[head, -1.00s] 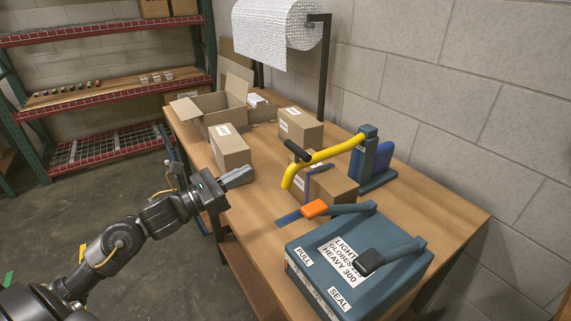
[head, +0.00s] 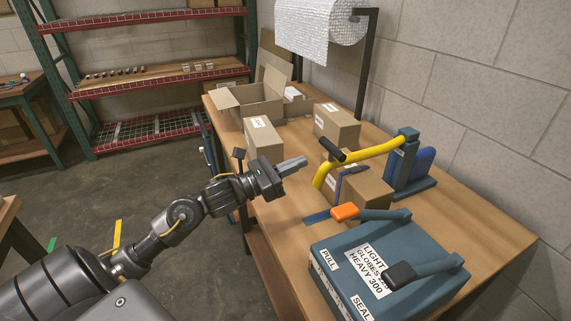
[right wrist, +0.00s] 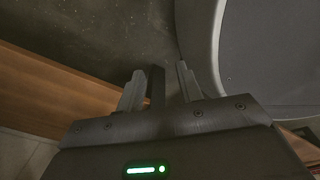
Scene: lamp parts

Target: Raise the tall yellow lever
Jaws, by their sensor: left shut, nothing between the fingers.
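The tall yellow lever (head: 370,152) is a curved yellow bar on a blue-grey post (head: 404,162) on the table. It runs left from the post and bends down at its left end. A black grip (head: 331,149) sticks out near that bend. My left gripper (head: 303,162) is shut and empty, just left of the lever and apart from it, above the table. My right gripper (right wrist: 160,82) shows only in the right wrist view, with its fingers apart; the lever is not seen there.
A blue-grey machine (head: 375,275) with an orange-tipped lever (head: 346,211) and a black-tipped lever (head: 400,274) stands at the table's front. Cartons (head: 337,126) stand behind and under the yellow lever. A paper roll (head: 318,28) hangs at the back. The table (head: 480,235) is bare at right.

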